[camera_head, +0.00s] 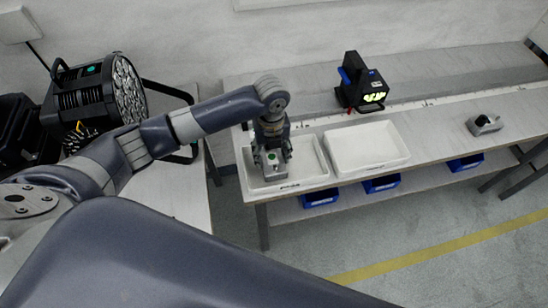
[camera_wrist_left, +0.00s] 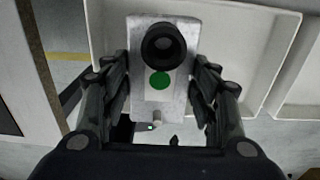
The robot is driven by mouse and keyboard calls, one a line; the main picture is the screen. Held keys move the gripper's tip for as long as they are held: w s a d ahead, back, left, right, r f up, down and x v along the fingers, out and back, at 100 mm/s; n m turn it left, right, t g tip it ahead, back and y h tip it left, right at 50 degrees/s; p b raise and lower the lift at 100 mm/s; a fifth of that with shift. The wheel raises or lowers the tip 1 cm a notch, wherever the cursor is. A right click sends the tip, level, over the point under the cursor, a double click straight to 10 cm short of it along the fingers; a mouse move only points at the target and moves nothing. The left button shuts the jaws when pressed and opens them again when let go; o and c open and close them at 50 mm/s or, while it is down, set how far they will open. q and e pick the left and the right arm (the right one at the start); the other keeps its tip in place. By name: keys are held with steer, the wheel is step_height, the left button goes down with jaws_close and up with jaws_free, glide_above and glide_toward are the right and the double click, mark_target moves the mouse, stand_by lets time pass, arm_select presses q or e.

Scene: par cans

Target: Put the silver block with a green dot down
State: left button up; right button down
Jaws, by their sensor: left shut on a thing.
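The silver block with a green dot (camera_wrist_left: 158,101) is between the fingers of my left gripper (camera_wrist_left: 158,92) in the left wrist view. A dark round part sits on it above the green dot. In the head view, my left gripper (camera_head: 271,155) points down over the left white tray (camera_head: 318,160), shut on the silver block (camera_head: 271,171). I cannot tell whether the block touches the tray floor. The tray's wall also shows in the left wrist view (camera_wrist_left: 285,45). My right gripper is not in view.
A second white tray (camera_head: 367,147), empty, stands right of the first on the bench. A black-and-blue device (camera_head: 360,82) stands behind it. A small silver block with a dark part (camera_head: 484,124) lies at the right. A large black lamp (camera_head: 97,95) stands at the left. Blue bins (camera_head: 381,184) sit below.

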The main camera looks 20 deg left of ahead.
mark_target(274, 156)
arm_select(q)
steer(key=shift+w+d+r, duration=0.1)
steer(key=shift+w+d, duration=0.25)
step_height(274, 156, down, 3)
steer(key=shift+a+r+p, duration=0.1)
steer(key=shift+r+p, duration=0.05)
steer(key=shift+p, duration=0.4)
steer(key=shift+f, duration=0.5)
steer(key=o, duration=1.5)
steer(key=shift+s+f, duration=0.1)
steer(key=shift+f, duration=0.05)
steer(key=shift+o, duration=0.2)
